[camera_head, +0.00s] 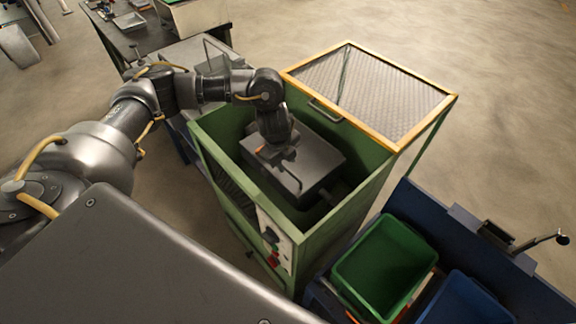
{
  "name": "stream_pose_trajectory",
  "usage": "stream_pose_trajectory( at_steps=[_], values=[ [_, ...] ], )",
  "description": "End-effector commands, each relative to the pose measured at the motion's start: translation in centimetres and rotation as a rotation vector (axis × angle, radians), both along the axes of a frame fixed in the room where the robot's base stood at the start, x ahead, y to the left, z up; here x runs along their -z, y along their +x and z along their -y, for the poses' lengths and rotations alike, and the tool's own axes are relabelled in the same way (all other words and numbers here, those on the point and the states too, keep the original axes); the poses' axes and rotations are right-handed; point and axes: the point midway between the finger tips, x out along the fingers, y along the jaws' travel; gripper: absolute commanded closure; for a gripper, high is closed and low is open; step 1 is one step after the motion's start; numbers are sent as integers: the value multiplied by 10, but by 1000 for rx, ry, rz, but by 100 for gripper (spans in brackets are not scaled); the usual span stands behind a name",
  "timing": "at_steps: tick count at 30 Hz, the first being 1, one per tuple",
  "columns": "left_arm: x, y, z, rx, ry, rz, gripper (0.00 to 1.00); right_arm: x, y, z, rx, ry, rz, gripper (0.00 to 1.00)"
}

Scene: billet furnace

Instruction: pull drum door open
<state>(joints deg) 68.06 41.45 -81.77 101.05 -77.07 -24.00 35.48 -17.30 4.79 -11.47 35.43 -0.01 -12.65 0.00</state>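A green cabinet (335,222) stands in the middle with its top partly open. A dark grey box-shaped body (318,160), which may be the drum, sits inside the opening. My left arm comes in from the left and bends down over the opening. My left gripper (283,160) points down at the top of the dark body, close to it or touching it. Its fingertips are dark against dark, so I cannot tell whether they grip anything. I cannot make out a separate drum door. My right gripper is out of view.
A control panel (272,240) with a red switch is on the cabinet's front. Green (371,285) and blue (462,305) bins stand at lower right. Open floor lies beyond.

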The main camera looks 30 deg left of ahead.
Motion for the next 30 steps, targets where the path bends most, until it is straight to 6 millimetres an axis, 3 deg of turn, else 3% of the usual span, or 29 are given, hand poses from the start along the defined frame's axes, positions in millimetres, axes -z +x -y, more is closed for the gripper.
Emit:
stream_pose_trajectory(
  at_steps=[7, 18, 26, 30],
  values=[
    [30, 6, 3, 2, 1, -2, 67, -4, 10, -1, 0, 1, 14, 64],
    [35, 7, 3, 3, 0, 1, 67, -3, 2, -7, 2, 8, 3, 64],
    [35, 7, 3, 3, 0, 1, 100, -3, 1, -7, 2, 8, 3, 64],
    [35, 7, 3, 3, 1, 0, 100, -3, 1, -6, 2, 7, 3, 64]
  ],
)
